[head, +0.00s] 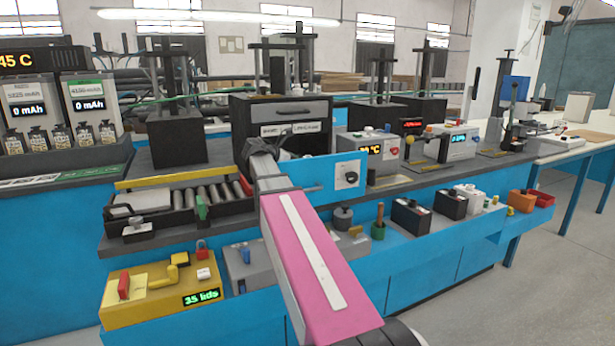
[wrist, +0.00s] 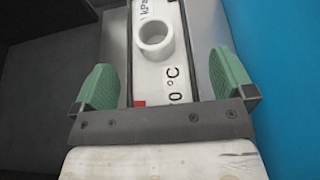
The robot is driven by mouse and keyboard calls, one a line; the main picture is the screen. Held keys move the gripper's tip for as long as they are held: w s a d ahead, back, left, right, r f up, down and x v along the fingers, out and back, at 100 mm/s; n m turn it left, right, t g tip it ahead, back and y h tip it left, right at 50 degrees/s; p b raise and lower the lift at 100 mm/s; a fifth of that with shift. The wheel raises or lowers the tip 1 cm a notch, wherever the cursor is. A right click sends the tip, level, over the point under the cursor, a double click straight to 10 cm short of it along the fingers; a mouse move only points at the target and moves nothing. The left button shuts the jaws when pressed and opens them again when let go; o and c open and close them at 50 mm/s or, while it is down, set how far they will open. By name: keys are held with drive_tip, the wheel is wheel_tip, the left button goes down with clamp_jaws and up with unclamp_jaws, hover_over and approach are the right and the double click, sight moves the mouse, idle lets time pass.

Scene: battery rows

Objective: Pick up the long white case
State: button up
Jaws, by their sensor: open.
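In the wrist view, a long white piece (wrist: 172,80) with a raised white ring and "kPa" and "°C" markings lies lengthwise between my fingers, flanked by grey sides. It looks like the long white case, but its far end is out of frame. My gripper (wrist: 165,82) is open, with one green fingertip on either side and a visible space between each and the white strip. In the head view my arm reaches to the bench front below a black box (head: 281,122). The fingers and the white case cannot be made out there.
A yellow box (head: 160,290) and several small items crowd the lower blue shelf. Floor is clear at the right.

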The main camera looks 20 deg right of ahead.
drive_tip(key=shift+c, duration=0.3)
drive_tip(key=c, duration=1.5)
drive_tip(key=shift+r, duration=0.1)
